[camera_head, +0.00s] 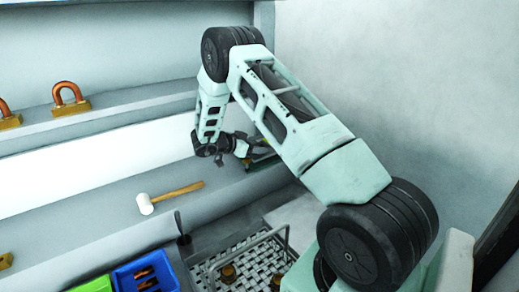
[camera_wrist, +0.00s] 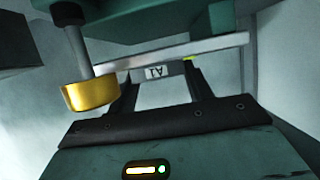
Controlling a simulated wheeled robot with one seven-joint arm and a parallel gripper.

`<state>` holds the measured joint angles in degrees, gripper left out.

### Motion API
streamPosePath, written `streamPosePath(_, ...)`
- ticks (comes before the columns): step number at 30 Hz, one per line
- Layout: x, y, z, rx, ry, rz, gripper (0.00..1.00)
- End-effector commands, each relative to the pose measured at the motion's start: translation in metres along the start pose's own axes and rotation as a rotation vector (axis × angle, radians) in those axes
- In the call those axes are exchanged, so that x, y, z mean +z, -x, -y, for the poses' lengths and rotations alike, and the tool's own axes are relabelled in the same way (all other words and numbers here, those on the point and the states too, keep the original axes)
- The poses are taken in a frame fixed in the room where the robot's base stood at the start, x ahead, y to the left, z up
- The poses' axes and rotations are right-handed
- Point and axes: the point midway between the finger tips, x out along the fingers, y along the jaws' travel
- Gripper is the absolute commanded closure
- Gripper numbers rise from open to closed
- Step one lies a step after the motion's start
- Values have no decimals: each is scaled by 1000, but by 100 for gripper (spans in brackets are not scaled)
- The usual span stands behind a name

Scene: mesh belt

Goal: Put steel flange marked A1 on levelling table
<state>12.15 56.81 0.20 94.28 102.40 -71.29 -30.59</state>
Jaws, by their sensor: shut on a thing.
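The steel flange (camera_wrist: 180,50) shows in the wrist view as a grey edge-on plate with a small label reading A1, upside down in the picture. My gripper (camera_wrist: 155,75) is shut on it, a dark finger on each side of the label. Just beyond is a dark green slab (camera_wrist: 140,25) with a brass knob (camera_wrist: 90,95) on a steel rod, apparently the levelling table. I cannot tell whether the flange touches it. In the head view my gripper (camera_head: 219,155) is small at the shelf's far right; the flange is not distinct there and my arm hides part of that area.
A white-headed mallet (camera_head: 146,203) lies on the lower shelf. Brass blocks with copper-coloured loops (camera_head: 70,97) stand on the upper ledge. A blue bin (camera_head: 148,273), a green bin (camera_head: 95,285) and a mesh belt (camera_head: 246,264) carrying brass-coloured parts are in front. A wall closes the right side.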

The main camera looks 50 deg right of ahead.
Motion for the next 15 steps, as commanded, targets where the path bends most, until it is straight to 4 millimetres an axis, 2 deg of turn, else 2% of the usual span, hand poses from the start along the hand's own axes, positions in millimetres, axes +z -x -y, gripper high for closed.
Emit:
streamPosePath(9, 2, -1, 0, 0, 0, -1, 82)
streamPosePath(10, 2, -1, 0, 0, 1, 0, 44)
streamPosePath(12, 2, 0, 0, 0, 1, 0, 27)
streamPosePath(15, 2, -1, 0, 0, 1, 0, 27)
